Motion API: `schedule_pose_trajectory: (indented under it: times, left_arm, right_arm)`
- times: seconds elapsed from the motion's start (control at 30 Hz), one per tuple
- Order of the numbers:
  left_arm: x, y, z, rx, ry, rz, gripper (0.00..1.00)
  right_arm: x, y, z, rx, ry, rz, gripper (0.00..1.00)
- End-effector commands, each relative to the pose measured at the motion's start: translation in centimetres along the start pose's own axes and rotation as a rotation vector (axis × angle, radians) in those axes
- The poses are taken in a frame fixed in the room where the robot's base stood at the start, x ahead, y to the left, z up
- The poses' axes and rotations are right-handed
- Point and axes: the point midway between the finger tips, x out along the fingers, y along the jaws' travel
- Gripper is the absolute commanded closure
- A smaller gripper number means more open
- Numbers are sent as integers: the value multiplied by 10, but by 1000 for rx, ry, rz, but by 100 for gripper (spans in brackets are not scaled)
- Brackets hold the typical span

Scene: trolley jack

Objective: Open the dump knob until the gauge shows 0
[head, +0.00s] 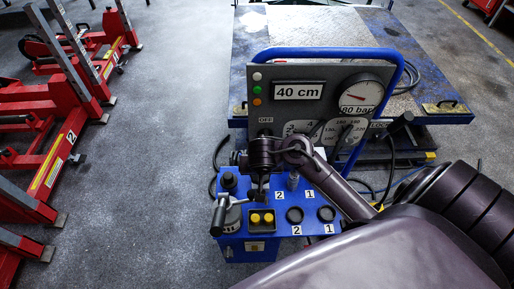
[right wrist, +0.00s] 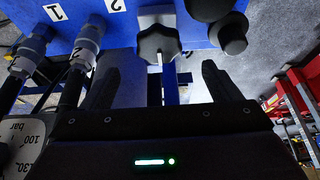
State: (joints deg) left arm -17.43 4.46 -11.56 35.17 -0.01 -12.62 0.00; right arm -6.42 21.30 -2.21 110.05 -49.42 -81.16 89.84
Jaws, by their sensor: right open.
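The gauge (head: 357,97) on the grey panel reads "80 bar", with a red needle on its dial. A black star-shaped knob (right wrist: 158,42), which looks like the dump knob, sits on the blue unit in the right wrist view. My right gripper (right wrist: 160,82) is open, its two dark fingers on either side of the knob's line and short of it; I see no contact. In the head view my right gripper (head: 259,186) hangs over the blue unit (head: 285,185), and it and the wrist hide the star knob there. My left gripper is not in view.
A display (head: 299,91) on the panel reads "40 cm". Beside the gripper are a lever valve (head: 223,212), a black knob (head: 229,180) and yellow buttons (head: 262,218). Hose couplings (right wrist: 85,45) stand near the star knob. Red jacks (head: 60,120) stand on the left floor.

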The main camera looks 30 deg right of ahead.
Motion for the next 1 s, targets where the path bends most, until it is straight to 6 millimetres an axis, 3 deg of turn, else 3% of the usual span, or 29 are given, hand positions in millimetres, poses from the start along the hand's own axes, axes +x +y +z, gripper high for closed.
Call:
schedule_pose_trajectory:
  times: [0.4, 0.57, 0.83, 1.0]
  left_arm:
    - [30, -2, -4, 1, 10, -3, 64]
    - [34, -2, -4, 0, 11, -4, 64]
    - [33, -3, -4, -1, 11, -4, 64]
    - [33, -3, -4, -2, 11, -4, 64]
  right_arm:
    - [63, 1, 0, -2, 1, 3, 17]
    - [73, 1, 0, 0, 0, 1, 17]
    - [74, 0, 0, 0, 0, 0, 17]
    - [74, 0, 0, 0, 0, 0, 38]
